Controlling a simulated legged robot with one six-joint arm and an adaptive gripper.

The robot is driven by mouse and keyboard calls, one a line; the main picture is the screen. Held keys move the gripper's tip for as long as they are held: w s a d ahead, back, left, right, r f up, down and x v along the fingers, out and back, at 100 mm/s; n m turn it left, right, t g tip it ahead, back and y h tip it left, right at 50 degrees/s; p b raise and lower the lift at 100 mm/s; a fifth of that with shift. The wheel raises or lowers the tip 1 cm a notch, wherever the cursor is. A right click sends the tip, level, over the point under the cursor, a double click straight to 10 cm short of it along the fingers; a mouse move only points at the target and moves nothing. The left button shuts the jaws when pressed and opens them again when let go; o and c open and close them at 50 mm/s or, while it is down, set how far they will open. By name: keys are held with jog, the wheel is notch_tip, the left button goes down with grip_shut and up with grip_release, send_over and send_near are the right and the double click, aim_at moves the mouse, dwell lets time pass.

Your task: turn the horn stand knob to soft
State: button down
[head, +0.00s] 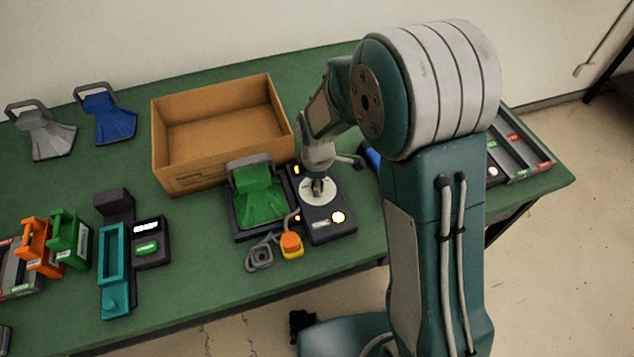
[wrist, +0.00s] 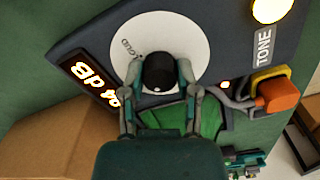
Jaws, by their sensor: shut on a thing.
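The horn stand (head: 326,222) is a dark base with a green horn (head: 262,202) beside its dial panel. Its white round dial (head: 306,187) also shows large in the wrist view (wrist: 195,38). A black knob (wrist: 160,70) sits at the dial's middle. My gripper (head: 317,185) points down over the dial and is shut on the knob, one finger on each side. The word "LOUD" shows on the dial just off the left finger. The soft mark is not visible. A lit display (wrist: 93,84) reads in dB, its digits partly hidden.
A lit button (head: 338,217) is near the dial, by a TONE label (wrist: 263,47). An orange-yellow plug (head: 291,244) lies in front. An open cardboard box (head: 172,160) stands behind left. Grey (head: 44,137) and blue (head: 110,122) horns stand far left.

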dwell(0.3)
jog(key=shift+c, duration=1.8)
grip_release()
notch_tip(320, 180, up, 12)
jog(key=shift+w+f, duration=0.1)
